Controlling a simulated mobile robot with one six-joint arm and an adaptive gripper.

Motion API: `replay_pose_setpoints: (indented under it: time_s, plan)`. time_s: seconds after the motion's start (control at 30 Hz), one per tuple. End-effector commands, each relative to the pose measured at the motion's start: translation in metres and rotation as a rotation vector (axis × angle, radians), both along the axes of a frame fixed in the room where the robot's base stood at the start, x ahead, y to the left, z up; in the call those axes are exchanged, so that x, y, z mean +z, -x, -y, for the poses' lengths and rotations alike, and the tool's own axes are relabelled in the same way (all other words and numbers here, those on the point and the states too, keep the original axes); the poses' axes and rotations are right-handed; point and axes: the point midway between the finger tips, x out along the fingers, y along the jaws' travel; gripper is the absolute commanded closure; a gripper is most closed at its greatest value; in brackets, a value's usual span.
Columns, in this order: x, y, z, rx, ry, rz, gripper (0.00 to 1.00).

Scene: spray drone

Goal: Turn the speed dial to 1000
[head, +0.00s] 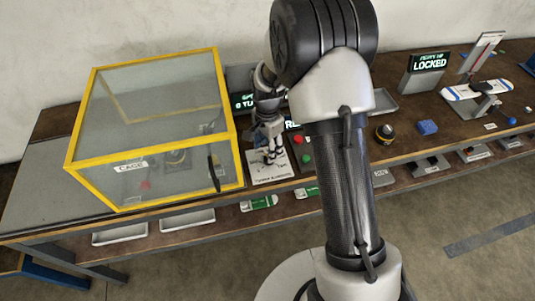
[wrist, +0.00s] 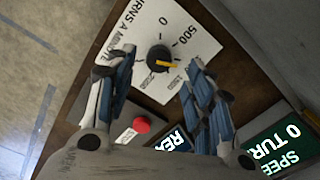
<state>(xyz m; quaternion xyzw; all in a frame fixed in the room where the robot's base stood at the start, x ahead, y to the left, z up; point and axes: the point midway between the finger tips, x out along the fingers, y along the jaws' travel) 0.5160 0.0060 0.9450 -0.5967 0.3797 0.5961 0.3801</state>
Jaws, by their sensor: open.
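The speed dial (wrist: 158,54) is a round black knob with a yellow pointer on a white plate (wrist: 142,28) lettered for turns a minute. In the wrist view, the pointer points right, below the 500 mark; I cannot read the mark at its tip. The 0 mark is above the knob. My gripper (wrist: 158,64) is open, with a finger on either side of the dial; contact is unclear. In the head view my gripper (head: 270,152) is over the plate (head: 272,176) and hides the dial. The speed display (wrist: 285,145) reads 0, partly cut off.
A yellow-framed clear cage (head: 150,125) stands close left of the plate. Red (head: 298,139) and green (head: 306,158) buttons are just right of it. A display reading LOCKED (head: 429,66), a blue block (head: 427,127) and a black-and-yellow knob (head: 385,132) are farther right.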

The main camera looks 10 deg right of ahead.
Motion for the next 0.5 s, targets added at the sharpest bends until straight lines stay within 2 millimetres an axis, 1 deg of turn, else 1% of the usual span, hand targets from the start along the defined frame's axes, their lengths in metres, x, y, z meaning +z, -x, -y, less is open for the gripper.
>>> replay_pose_setpoints:
  time_s: [0.03,0.2,0.33,0.5]
  plan:
    - [0.013,-0.001,0.0,0.0,0.0,0.005,0.52]
    - [0.045,-0.001,0.0,0.0,0.0,0.003,0.52]
    - [0.061,-0.001,0.0,0.0,0.0,0.002,0.52]
    - [0.068,0.0,0.0,0.0,0.0,0.0,0.52]
